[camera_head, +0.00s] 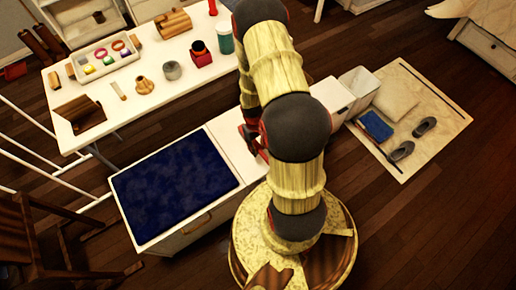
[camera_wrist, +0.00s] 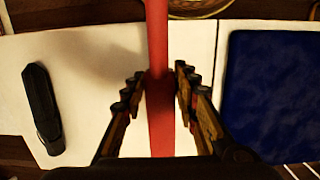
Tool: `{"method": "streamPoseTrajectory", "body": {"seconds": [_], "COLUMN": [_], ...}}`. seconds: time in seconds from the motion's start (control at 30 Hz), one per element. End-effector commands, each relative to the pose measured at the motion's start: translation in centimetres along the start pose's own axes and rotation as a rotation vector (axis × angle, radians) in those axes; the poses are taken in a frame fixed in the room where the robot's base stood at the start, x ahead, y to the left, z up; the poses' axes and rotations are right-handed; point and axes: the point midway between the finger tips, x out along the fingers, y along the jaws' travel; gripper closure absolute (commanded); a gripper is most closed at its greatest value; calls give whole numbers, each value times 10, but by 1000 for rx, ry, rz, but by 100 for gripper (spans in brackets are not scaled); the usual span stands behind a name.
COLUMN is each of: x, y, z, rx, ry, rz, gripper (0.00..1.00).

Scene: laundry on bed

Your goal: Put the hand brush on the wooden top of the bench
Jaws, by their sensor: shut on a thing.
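My gripper (camera_wrist: 160,82) is shut on a long red bar-shaped thing, which I take to be the hand brush (camera_wrist: 160,130). It runs up and down through the middle of the wrist view, between the fingers. The bench has a blue cushion (camera_head: 175,185) on its left part and a bare pale top (camera_head: 228,143) beside it. In the wrist view the pale top (camera_wrist: 208,130) lies below my gripper and the cushion (camera_wrist: 275,90) is to the right. In the head view my arm hides most of the gripper; a little red shows beside it.
A black elongated object (camera_wrist: 42,105) lies on a pale surface left in the wrist view. A white table (camera_head: 135,75) with a tray (camera_head: 103,57) and small items stands behind the bench. A mat (camera_head: 425,135) with slippers (camera_head: 424,127) lies at the right. A dark chair (camera_head: 35,235) stands at the left.

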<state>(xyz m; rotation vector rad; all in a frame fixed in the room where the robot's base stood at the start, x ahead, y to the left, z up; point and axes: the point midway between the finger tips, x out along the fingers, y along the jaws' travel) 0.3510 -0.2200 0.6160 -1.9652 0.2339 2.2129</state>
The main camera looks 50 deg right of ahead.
Motion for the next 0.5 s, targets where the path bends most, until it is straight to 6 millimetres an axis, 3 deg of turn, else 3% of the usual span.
{"method": "streamPoseTrajectory", "body": {"seconds": [0.03,0.13,0.5], "x": [15,29,50], "y": [4,11,23], "z": [-6,-18,-39], "rx": [1,0,-1], "ry": [-5,-5,-4], "rz": [-2,-2,-1], "gripper": [94,94,94]}}
